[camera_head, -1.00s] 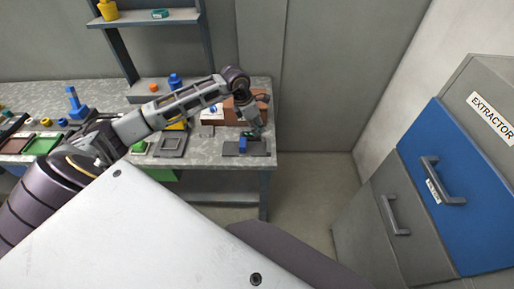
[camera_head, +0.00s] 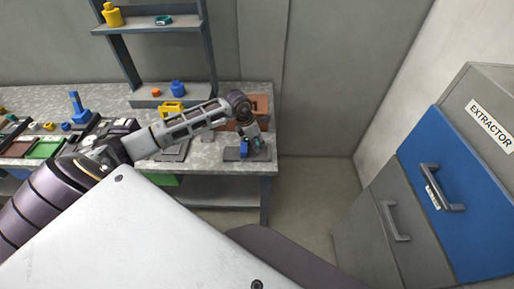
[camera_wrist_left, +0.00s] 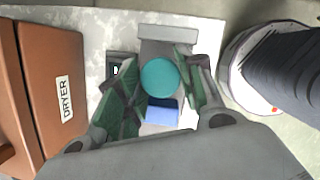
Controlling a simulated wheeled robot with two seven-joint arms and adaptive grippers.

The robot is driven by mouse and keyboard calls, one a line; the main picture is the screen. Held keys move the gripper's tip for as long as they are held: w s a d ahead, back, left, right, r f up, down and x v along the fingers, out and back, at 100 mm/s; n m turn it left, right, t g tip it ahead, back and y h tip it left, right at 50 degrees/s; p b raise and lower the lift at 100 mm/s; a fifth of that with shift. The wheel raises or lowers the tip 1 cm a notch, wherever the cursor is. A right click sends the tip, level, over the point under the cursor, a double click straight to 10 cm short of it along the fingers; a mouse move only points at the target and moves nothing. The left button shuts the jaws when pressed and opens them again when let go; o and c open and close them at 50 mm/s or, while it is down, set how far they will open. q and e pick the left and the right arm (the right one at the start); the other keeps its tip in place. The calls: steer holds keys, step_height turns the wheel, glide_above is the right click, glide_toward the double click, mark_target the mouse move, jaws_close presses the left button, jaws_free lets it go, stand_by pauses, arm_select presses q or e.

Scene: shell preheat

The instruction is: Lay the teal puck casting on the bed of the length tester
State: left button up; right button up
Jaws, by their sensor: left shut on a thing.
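The teal puck casting (camera_wrist_left: 158,76) shows in the left wrist view as a round teal disc between the green-padded fingers of my left gripper (camera_head: 257,143). The gripper is shut on it. The length tester (camera_head: 231,153) is a dark grey plate with a blue block (camera_head: 244,149) at the front right of the bench. The gripper is over the right part of the tester. In the left wrist view the blue block (camera_wrist_left: 163,111) shows just below the puck, and a grey end part (camera_wrist_left: 168,33) beyond it. Whether the puck touches the bed, I cannot tell. My right gripper is not in view.
A brown box labelled DRYER (camera_wrist_left: 55,90) stands beside the gripper. A yellow object (camera_head: 171,108) and a grey tray (camera_head: 176,152) are left of the tester. A shelf (camera_head: 150,25) stands behind. The blue and grey EXTRACTOR cabinet (camera_head: 430,185) is at the right, with open floor between.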

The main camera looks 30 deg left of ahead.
arm_select(q)
steer(key=shift+f, duration=1.85)
steer(key=shift+f, duration=0.1)
steer(key=o, duration=0.9)
steer(key=shift+p, duration=0.3)
